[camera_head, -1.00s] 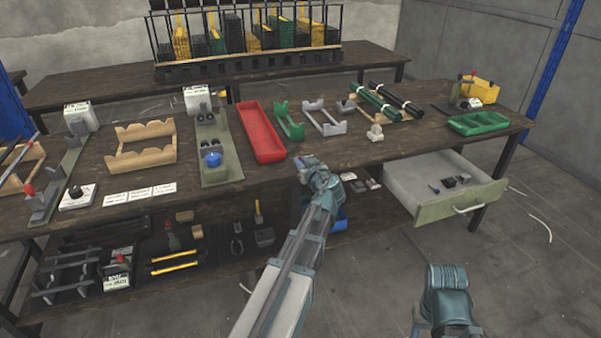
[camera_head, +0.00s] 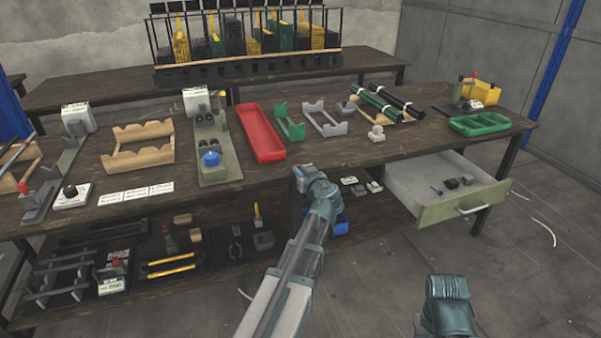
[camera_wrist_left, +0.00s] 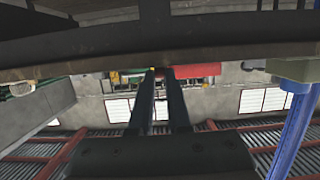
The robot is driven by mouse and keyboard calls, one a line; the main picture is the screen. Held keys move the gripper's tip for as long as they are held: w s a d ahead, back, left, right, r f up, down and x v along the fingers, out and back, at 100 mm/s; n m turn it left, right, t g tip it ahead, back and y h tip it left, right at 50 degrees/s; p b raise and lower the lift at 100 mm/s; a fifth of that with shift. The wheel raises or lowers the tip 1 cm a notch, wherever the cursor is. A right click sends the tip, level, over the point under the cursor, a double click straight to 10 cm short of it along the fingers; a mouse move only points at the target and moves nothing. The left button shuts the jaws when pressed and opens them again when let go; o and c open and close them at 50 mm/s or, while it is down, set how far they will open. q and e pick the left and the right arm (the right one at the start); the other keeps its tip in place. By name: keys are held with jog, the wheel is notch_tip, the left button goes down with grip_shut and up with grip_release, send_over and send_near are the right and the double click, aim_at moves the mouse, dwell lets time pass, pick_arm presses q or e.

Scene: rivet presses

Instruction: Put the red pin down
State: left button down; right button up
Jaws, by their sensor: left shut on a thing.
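My left gripper (camera_head: 299,172) is at the front edge of the workbench (camera_head: 345,153), below the red tray. In the left wrist view its two dark fingers (camera_wrist_left: 160,74) are close together. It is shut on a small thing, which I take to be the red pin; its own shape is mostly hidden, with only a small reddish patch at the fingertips. My right gripper does not show; only a teal part of my right arm is at the bottom right of the head view.
A red tray (camera_head: 261,134), a green tray (camera_head: 478,124) and a wooden rack (camera_head: 138,148) stand on the bench. An open drawer (camera_head: 462,205) juts out at right. A lower shelf holds tools and a blue bin (camera_head: 340,224).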

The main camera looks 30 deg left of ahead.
pick_arm(q)
jog(key=c, duration=0.9)
grip_release()
jog(key=shift+o, duration=0.2)
jog(key=shift+r+p, duration=0.25)
jog(key=shift+p, duration=0.1)
jog(key=p+v, duration=0.2)
jog(key=v, duration=1)
jog(key=shift+f, duration=0.15)
jog(key=shift+c, duration=0.3)
